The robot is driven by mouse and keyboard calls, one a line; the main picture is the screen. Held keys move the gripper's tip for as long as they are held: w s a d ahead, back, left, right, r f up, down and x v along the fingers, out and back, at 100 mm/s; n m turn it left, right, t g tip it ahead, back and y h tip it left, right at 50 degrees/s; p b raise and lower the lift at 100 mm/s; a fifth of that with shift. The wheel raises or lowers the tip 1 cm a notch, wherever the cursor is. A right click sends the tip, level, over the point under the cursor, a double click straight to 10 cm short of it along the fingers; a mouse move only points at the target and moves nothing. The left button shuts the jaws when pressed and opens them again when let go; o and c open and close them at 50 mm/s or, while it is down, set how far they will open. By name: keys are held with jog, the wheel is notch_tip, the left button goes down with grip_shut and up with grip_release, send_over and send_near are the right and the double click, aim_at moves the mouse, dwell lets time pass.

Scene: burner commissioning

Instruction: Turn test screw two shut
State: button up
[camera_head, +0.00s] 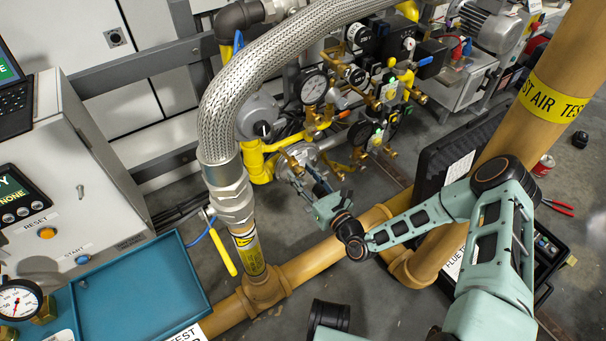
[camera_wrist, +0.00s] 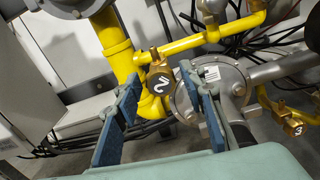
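Test screw two, a brass fitting marked with a white 2 (camera_wrist: 160,76), hangs from the yellow gas pipe (camera_wrist: 206,37) in the wrist view. My gripper (camera_wrist: 161,72) is open, with one blue-padded finger on each side of the screw in that picture. I see no finger touching it, and cannot tell how far ahead of the fingertips it is. A similar brass fitting marked 3 (camera_wrist: 294,127) is at the right. In the head view my gripper (camera_head: 308,180) points at the lower yellow pipework, where the number 2 cannot be read.
A round grey regulator body (camera_wrist: 212,86) sits behind the right finger. Gauges (camera_head: 314,89) and several brass valves crowd the pipework. A braided hose (camera_head: 222,100) stands left of my gripper. A tan pipe (camera_head: 312,262) runs below my forearm. A black case (camera_head: 440,160) is at the right.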

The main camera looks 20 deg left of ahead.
jog(key=c, duration=0.9)
